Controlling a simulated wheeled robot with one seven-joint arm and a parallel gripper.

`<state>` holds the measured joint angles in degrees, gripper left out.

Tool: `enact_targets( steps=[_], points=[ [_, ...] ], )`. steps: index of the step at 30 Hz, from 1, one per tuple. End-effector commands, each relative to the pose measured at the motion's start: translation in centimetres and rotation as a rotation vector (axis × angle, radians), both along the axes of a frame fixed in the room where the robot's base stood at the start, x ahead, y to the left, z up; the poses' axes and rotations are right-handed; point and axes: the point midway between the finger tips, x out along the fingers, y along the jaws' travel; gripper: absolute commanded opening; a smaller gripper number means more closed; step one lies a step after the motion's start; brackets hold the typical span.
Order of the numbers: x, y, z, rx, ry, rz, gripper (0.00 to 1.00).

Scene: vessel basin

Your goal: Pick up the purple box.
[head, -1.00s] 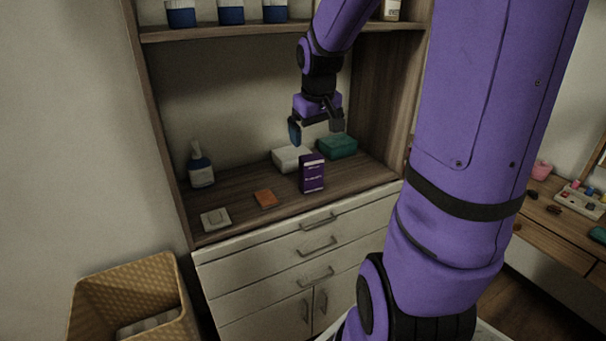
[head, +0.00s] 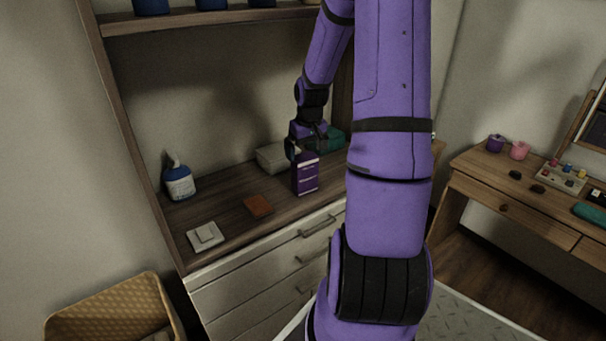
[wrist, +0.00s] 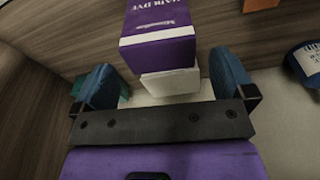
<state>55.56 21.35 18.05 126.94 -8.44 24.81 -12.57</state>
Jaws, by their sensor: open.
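The purple box (head: 306,176) stands upright near the front edge of the wooden counter, with pale lettering on its face. In the wrist view the purple box (wrist: 158,35) shows its lettered face just beyond my fingertips, roughly midway between them. My gripper (head: 306,148) is directly above and close to the box in the head view. In the wrist view my gripper (wrist: 165,82) is open, with its two blue finger pads spread apart. I cannot tell from the head view whether the pads touch the box.
A white box (head: 270,157) and a teal box (head: 335,139) lie behind the purple box. An orange-brown item (head: 258,206), a white square item (head: 205,237) and a blue-labelled bottle (head: 178,180) are to its left. A shelf (head: 200,20) hangs above.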

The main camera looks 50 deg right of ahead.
Motion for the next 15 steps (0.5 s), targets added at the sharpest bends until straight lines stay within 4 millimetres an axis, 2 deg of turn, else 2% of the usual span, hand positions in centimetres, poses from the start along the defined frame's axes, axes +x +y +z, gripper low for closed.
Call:
enact_targets(
  steps=[8,15],
  points=[
    [0.3,-0.1,-2.0,0.001,0.002,0.001,1.00],
    [0.8,-0.3,-5.1,0.002,0.001,0.002,1.00]
  ],
)
